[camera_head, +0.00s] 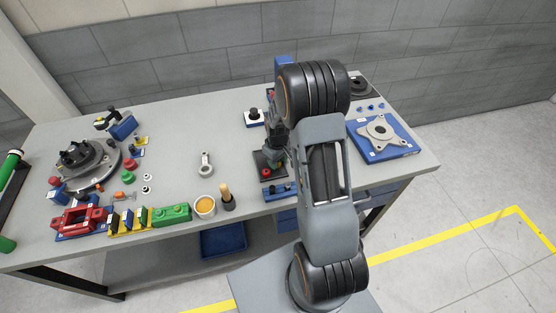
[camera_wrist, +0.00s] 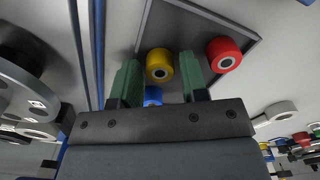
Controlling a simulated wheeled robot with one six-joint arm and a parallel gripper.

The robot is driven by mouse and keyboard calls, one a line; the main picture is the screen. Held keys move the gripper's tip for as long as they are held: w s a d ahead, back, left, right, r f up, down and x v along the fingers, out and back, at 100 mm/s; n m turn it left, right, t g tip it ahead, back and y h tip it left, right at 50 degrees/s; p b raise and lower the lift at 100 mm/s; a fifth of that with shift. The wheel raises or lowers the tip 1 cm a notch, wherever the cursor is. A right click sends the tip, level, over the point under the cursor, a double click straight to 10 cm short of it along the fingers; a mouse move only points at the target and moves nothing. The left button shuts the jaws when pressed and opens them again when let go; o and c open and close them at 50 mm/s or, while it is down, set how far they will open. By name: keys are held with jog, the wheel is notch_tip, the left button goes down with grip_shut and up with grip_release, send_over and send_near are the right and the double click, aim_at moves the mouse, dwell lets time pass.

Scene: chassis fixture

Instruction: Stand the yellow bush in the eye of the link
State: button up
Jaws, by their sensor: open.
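The yellow bush (camera_wrist: 159,65) shows in the wrist view, lying between the two green fingertips. My gripper (camera_wrist: 158,75) is open, with gaps on both sides of the bush. I cannot tell how far the tips are above the tray. A red bush (camera_wrist: 223,55) is to the right, outside the fingers; it also shows in the head view (camera_head: 266,172). A blue bush (camera_wrist: 153,96) is partly hidden by the gripper body. In the head view my arm and gripper hide the yellow bush. The grey link (camera_head: 206,164) lies flat on the table, left of my gripper.
The bushes are on a dark tray (camera_wrist: 190,22). A blue plate with a grey flange (camera_head: 380,130) is right of my arm. A cup (camera_head: 204,206) and a wooden-handled tool (camera_head: 226,196) stand at the front edge. The table around the link is clear.

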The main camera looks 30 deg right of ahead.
jog(key=c, duration=0.7)
jog(key=shift+r, duration=0.15)
jog(key=shift+r+p, duration=0.7)
jog(key=shift+r, duration=0.25)
jog(key=shift+r, duration=0.1)
jog(key=shift+r+p, duration=0.85)
jog(key=shift+r, duration=0.45)
